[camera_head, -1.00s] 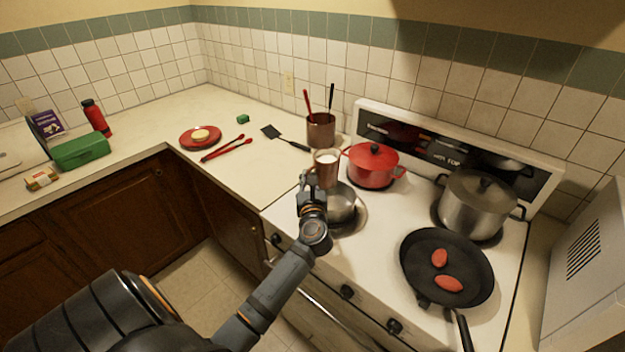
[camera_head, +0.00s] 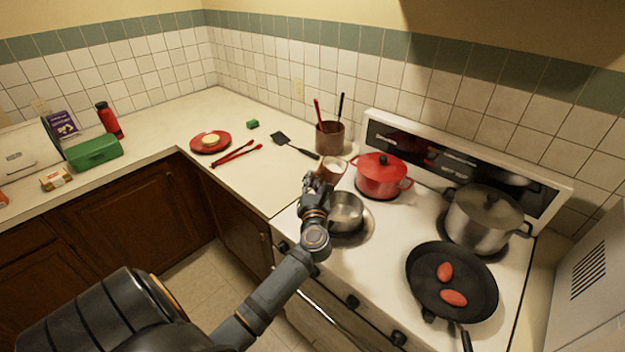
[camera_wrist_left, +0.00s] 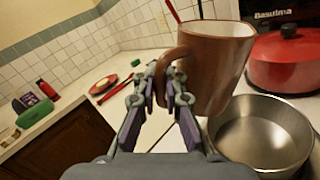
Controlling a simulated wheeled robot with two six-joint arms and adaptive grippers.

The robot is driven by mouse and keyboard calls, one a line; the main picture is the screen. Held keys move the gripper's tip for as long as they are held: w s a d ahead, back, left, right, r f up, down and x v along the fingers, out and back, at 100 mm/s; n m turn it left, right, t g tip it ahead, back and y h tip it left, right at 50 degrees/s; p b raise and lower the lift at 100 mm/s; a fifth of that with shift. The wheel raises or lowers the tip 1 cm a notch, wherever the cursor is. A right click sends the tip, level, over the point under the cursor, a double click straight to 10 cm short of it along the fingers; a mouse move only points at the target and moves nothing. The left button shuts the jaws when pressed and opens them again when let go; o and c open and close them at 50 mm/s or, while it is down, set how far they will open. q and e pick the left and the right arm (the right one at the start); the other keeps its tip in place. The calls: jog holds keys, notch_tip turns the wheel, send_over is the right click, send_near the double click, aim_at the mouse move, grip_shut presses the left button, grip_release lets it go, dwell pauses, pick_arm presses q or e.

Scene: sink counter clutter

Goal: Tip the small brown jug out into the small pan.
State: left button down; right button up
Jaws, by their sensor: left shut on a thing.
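The small brown jug (camera_head: 331,171) is held by my left gripper (camera_head: 318,184), which is shut on its handle. In the left wrist view the jug (camera_wrist_left: 218,68) tilts a little to the right, its pale rim up, above and behind the near side of the pan. The small pan (camera_head: 347,213) is a steel pan on the front left burner; it also shows in the left wrist view (camera_wrist_left: 262,137) at the lower right. White contents show at the jug's mouth in the head view. The inside of the pan looks bare. My right gripper is not in view.
A red pot (camera_head: 381,177) stands just behind the pan, near the jug. A brown utensil holder (camera_head: 330,139) is behind on the counter. A steel pot (camera_head: 484,218) and a black skillet (camera_head: 452,282) with two red pieces are on the right. The counter left of the stove is partly clear.

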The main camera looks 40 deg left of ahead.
aim_at(319, 171)
pick_arm(q)
jog(key=shift+r+m+p, duration=0.35)
jog(key=shift+r+m, duration=0.25)
jog(key=shift+m, duration=0.1)
jog(key=shift+d+r+m+t+p, duration=0.1)
jog(key=shift+r+m+t+p, duration=0.25)
jog(key=shift+m, duration=0.55)
jog(key=m, duration=0.2)
jog(key=r+m, duration=0.1)
jog(key=shift+w+d+t+p, duration=0.2)
jog(key=shift+d+t+p, duration=0.05)
jog(key=shift+t+p, duration=0.1)
jog(key=m, duration=0.2)
jog(key=shift+w+d+r+m+t+h, duration=0.1)
jog(key=shift+w+d+m+t+h, duration=0.1)
jog(key=shift+d+m+t+h, duration=0.15)
jog(key=shift+w+d+m+p, duration=0.15)
jog(key=shift+d+m+p, duration=0.15)
jog(key=shift+m+p, duration=0.35)
jog(key=m, duration=0.1)
jog(key=d+m, duration=0.1)
jog(key=shift+w+m+t+h+p, duration=0.3)
jog(key=shift+t+h+p, duration=0.05)
jog(key=shift+w+d+f+m+h, duration=0.3)
jog(key=shift+d+f+m, duration=0.25)
jog(key=shift+m, duration=0.55)
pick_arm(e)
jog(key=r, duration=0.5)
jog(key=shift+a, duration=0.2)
